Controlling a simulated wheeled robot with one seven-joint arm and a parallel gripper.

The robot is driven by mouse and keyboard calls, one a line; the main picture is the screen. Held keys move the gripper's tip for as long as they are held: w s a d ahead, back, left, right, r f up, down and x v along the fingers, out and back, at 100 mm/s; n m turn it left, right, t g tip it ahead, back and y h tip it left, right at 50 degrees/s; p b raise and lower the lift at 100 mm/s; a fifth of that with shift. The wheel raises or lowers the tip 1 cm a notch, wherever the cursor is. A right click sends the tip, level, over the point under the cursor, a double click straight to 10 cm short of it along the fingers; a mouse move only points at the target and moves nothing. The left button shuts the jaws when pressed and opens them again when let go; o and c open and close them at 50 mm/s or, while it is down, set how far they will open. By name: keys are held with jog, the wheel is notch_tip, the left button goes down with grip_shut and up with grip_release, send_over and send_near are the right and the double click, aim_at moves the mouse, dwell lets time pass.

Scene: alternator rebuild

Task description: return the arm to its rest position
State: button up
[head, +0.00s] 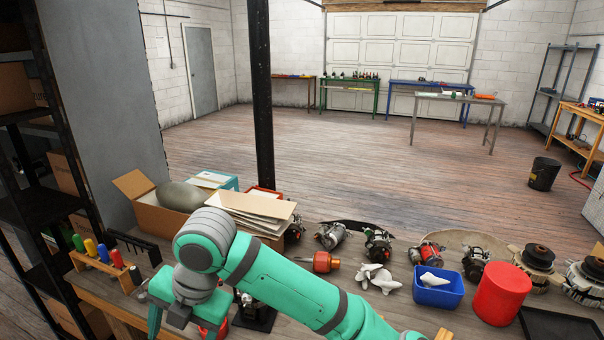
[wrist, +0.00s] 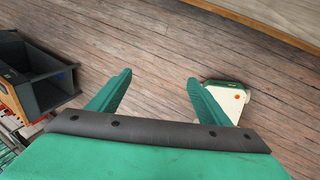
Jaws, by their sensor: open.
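My teal arm (head: 290,285) reaches across the workbench in the head view, from the lower right up to a bent joint at left. Beyond that joint it drops toward the bottom edge, where the hand is only partly seen. In the wrist view my gripper (wrist: 158,92) has its two green fingers spread wide apart. Nothing is between them; plank floor shows behind. No part is held.
The workbench holds a blue bin (head: 437,290), a red cylinder (head: 501,294), alternators, a screwdriver rack (head: 100,262) and an open carton (head: 150,212). A black post (head: 261,100) stands behind. The wrist view shows a dark bin (wrist: 45,75) and a cream-green object (wrist: 228,103).

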jog(key=w+a+m+t+y, duration=0.4)
jog(key=a+m+t+y, duration=0.1)
jog(key=a+m+y, duration=0.65)
jog(key=s+d+f+m+t+h, duration=0.4)
jog(key=d+f+m+t+h, duration=0.15)
jog(key=d+f+m, duration=0.4)
jog(key=s+d+f+m+t+h, duration=0.3)
jog(key=d+f+m+t+h, duration=0.25)
jog(key=d+f+m, duration=0.45)
jog(key=s+d+f+m+h, duration=0.1)
jog(key=s+d+f+h, duration=0.1)
jog(key=s+d, duration=0.5)
jog(key=s+d+f+m+h, duration=0.2)
jog(key=s+d, duration=0.5)
jog(key=s, duration=1)
jog(key=shift+s+d+f+g+h, duration=0.15)
jog(key=shift+s+d+g+h, duration=0.05)
jog(key=shift+d+g+h, duration=0.15)
